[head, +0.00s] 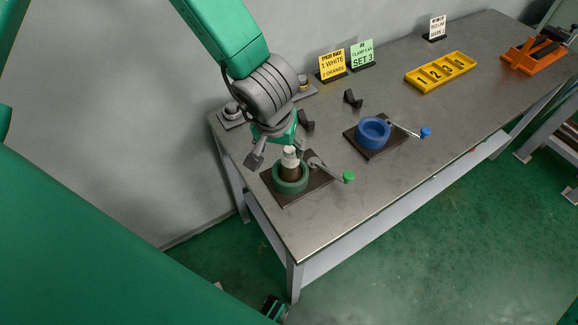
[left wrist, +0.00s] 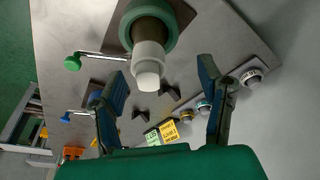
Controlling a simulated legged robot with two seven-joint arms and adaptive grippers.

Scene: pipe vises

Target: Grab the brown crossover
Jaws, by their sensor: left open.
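The brown crossover (head: 290,172) stands upright in the ring of a green vise (head: 290,186) on the table; a white piece (head: 290,155) sits on its upper end. In the left wrist view the brown part (left wrist: 152,32) shows inside the green ring (left wrist: 174,40), with the white piece (left wrist: 149,65) pointing at the camera. My left gripper (head: 280,143) is open just above the crossover. In the left wrist view its two fingers (left wrist: 161,72) are spread wide, with the white end between and slightly beyond them; they do not appear to touch it. My right gripper is not seen.
The green vise's lever (head: 330,169) sticks out to the right. A blue vise (head: 373,131) stands farther right. Dark angled brackets (head: 352,98), sign cards (head: 332,65), a yellow numbered tray (head: 440,72) and an orange vise (head: 538,52) lie farther back. The table's front stretch is clear.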

